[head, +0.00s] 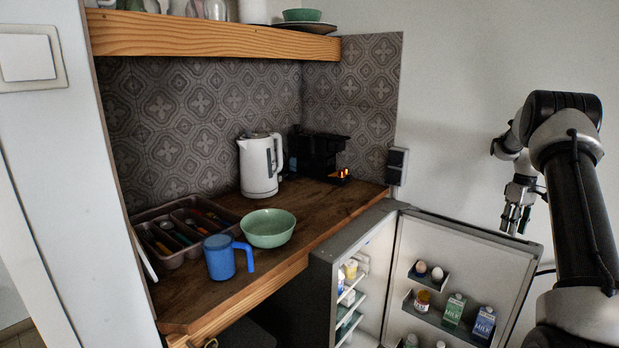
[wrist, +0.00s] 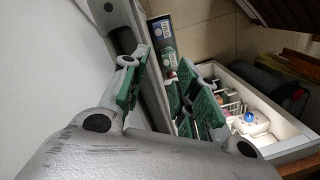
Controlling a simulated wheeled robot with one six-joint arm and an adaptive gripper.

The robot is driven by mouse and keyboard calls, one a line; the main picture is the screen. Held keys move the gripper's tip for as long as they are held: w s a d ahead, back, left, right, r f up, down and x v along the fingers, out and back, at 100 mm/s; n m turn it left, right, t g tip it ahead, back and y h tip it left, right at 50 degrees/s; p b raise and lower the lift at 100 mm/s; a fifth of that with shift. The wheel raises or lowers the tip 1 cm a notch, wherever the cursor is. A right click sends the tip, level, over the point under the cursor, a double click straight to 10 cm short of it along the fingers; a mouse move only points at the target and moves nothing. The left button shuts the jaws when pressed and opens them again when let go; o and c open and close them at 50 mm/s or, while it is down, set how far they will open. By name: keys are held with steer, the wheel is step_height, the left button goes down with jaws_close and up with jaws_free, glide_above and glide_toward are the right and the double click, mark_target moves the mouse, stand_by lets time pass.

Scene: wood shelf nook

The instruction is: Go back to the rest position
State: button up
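My gripper (head: 516,218) hangs at the right of the head view, fingers pointing down, above and behind the open fridge door (head: 490,240). In the wrist view my gripper (wrist: 168,92) shows two fingers with green pads, spread apart. I see nothing held between them. The fridge door's edge and part of its shelves show beyond the fingers there.
The open fridge (head: 345,255) stands at the counter's right end, with cartons and eggs in its door.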

steer(key=s+a+r+m, duration=0.5)
steer(key=s+a+r, duration=0.8)
steer(key=s+a, duration=0.35)
steer(key=s+a+r+t, duration=0.1)
steer(key=s+a+r, duration=0.1)
steer(key=s+a, duration=0.2)
steer(key=s+a+r+n+t, duration=0.1)
steer(key=s+a+r+t, duration=0.1)
steer(key=s, duration=0.9)
steer(key=s+a+r+t, duration=0.2)
steer(key=s+a+r, duration=0.2)
steer(key=s+a, duration=0.2)
steer(key=shift+s+a+n, duration=0.3)
steer(key=shift+s+a, duration=0.1)
steer(key=shift+s, duration=0.4)
